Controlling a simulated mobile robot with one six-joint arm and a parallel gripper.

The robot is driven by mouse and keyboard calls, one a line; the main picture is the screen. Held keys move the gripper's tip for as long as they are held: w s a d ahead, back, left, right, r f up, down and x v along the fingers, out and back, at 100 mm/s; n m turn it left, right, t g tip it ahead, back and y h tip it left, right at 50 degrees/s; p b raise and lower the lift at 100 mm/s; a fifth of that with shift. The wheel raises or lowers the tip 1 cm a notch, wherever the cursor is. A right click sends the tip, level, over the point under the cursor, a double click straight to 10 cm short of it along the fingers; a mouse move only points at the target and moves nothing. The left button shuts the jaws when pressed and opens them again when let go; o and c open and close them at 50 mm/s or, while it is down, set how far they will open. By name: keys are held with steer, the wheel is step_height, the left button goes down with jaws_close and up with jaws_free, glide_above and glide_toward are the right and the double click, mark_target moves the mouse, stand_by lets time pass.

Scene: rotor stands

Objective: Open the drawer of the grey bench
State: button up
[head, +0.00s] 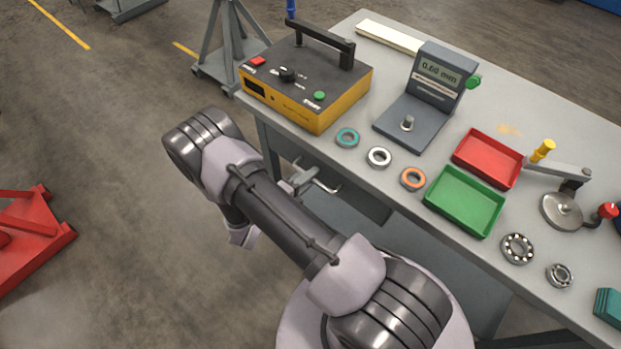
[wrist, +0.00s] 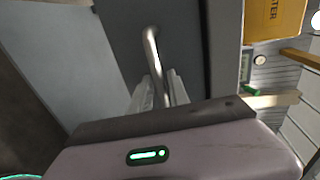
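The grey bench (head: 400,178) stands at the right in the head view. Its dark drawer front (head: 362,203) is below the top's near edge and looks roughly flush, though my arm covers part of it. The bent metal handle (head: 326,184) sticks out from it. In the wrist view the handle (wrist: 151,48) runs down from the drawer front (wrist: 187,45) to my fingers. My gripper (head: 302,181) is at the handle, and its fingers (wrist: 160,92) lie on either side of the bar. My gripper's body hides their lower part, and I cannot tell whether they touch the bar.
On the bench top are a yellow-black tester (head: 305,80), a gauge (head: 430,95), a red tray (head: 487,158), a green tray (head: 464,201) and several bearings. A grey stand (head: 230,50) is behind the bench's left end. Open floor (head: 110,150) lies to the left.

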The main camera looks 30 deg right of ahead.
steer(key=shift+d, duration=0.1)
jaws_close()
stand_by(1.4)
